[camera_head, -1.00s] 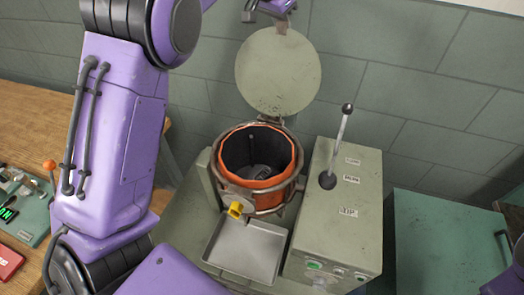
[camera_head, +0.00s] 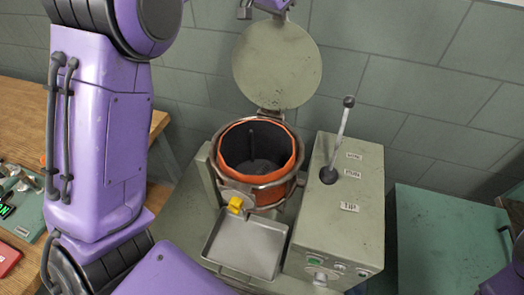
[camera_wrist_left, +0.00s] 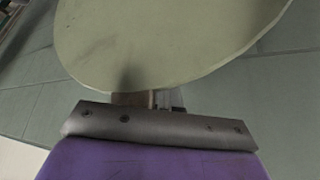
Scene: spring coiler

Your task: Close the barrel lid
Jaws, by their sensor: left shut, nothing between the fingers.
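The barrel lid (camera_head: 277,66) is a round grey-green disc standing open, upright above the back rim of the barrel, with its hinge at its lower edge. The barrel (camera_head: 262,190) is a short drum with an orange lining and a dark inside. My left gripper (camera_head: 268,8) is at the top edge of the lid, partly cut off by the frame. In the left wrist view the lid (camera_wrist_left: 170,40) fills the upper part, close in front of my left gripper (camera_wrist_left: 158,100). Its fingers are shut and empty; contact with the lid cannot be told. My right gripper is out of view.
A grey control box (camera_head: 338,215) with a tall lever (camera_head: 340,140) stands right of the barrel. A metal tray (camera_head: 246,246) lies below the yellow tap (camera_head: 236,205). A green cabinet (camera_head: 445,235) is at right, a wooden bench (camera_head: 28,118) at left. The wall is close behind.

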